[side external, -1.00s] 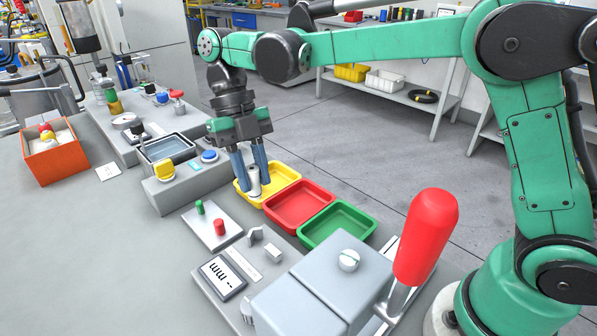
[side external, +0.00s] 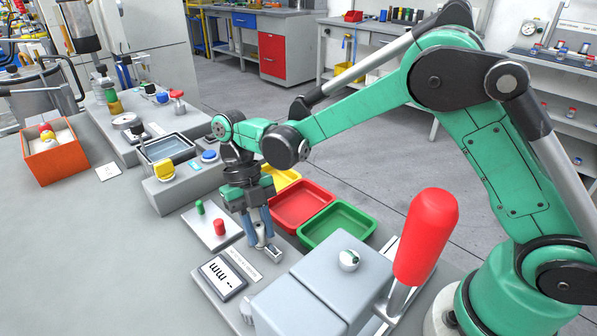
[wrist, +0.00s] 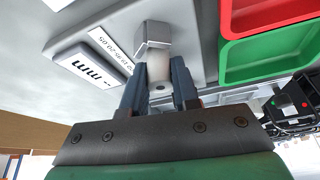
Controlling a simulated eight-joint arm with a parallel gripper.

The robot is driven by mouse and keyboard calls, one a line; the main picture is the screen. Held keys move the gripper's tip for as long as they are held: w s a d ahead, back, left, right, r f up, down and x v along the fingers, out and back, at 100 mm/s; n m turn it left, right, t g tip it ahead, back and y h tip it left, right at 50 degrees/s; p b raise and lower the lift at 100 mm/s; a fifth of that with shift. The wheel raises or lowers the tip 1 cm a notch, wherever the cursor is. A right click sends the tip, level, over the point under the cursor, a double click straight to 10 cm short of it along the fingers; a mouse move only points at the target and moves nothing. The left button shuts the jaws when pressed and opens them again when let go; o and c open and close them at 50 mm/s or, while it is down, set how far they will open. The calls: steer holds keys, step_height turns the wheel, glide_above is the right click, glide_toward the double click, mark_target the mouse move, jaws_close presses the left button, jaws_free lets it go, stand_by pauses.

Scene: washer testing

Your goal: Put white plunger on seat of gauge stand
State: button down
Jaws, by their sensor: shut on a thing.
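My gripper (side external: 263,246) is over the gauge stand (side external: 240,268), with its fingers pointing down. It is shut on the white plunger, a small pale cylinder that shows between the fingers in the wrist view (wrist: 159,67). The stand has a display marked "mm" (side external: 222,278) and a label strip. A small grey block of the stand (side external: 274,253) is right beside the fingertips, and in the wrist view it (wrist: 155,33) adjoins the far end of the plunger. I cannot tell whether plunger and stand touch. The fingers hide most of the plunger in the side view.
A plate with a green and a red plunger (side external: 220,227) lies just left of my gripper. Yellow, red (side external: 303,206) and green (side external: 337,226) trays stand behind. A large grey box (side external: 318,290) and a red-handled lever (side external: 426,237) stand to the right.

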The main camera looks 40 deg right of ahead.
steer(key=c, duration=0.7)
jaws_free()
steer(key=shift+o, duration=0.2)
steer(key=w+d+r+m+t, duration=0.2)
steer(key=d+r+m+t, duration=0.15)
steer(key=r+m, duration=0.8)
steer(key=s+d+m+t, duration=0.3)
steer(key=s+m+t, duration=0.1)
steer(key=m, duration=0.7)
steer(key=s+d+f+m+t, duration=0.1)
steer(key=s+d+m+t, duration=0.3)
steer(key=m, duration=0.7)
steer(key=shift+s+f+h, duration=0.25)
steer(key=shift+s+h, duration=0.15)
steer(key=shift+s, duration=0.25)
